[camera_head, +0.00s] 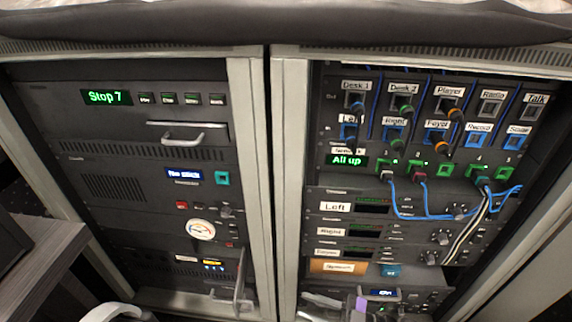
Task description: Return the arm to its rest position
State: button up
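No gripper can be made out in the head view. A pale curved part at the bottom left edge may belong to my arm, but too little of it shows to tell. The left rack (251,150) has a green display reading "Stop 7" (106,97) and a blue display (184,174). The right rack (287,150) has a patch panel with labelled sockets and a green display reading "All up" (346,161). Whether anything is held cannot be seen.
Blue cables (425,214) and striped cables (470,232) hang in front of the right rack. A drawer handle (182,136) juts from the left rack. Grey and purple pieces (358,308) sit low at the right rack. A grey surface (40,262) stands at lower left.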

jog(key=s+a+r+m+t+h, duration=0.2)
jog(key=s+m+t+h, duration=0.15)
jog(key=t, duration=0.25)
jog(key=s+a+r+m+t+h, duration=0.2)
jog(key=s+m+t, duration=0.2)
jog(key=m+t, duration=0.15)
jog(key=s+d+r+m+g+h, duration=0.1)
jog(key=s+d+r+m+h, duration=0.25)
jog(key=s+d+h, duration=0.35)
jog(key=s+d+r+m+h, duration=0.2)
jog(key=s+d+r, duration=0.3)
jog(key=s, duration=0.4)
jog(key=s+d+r+m+g+h, duration=0.1)
jog(key=s+d+r+m+h, duration=0.1)
jog(key=s+d+r+h, duration=0.5)
notch_tip(320, 180, up, 30)
jog(key=s+a+y+p, duration=0.1)
jog(key=y+p, duration=0.1)
jog(key=p, duration=3)
jog(key=shift+s+p, duration=0.25)
jog(key=shift+p, duration=0.05)
jog(key=shift+f, duration=0.15)
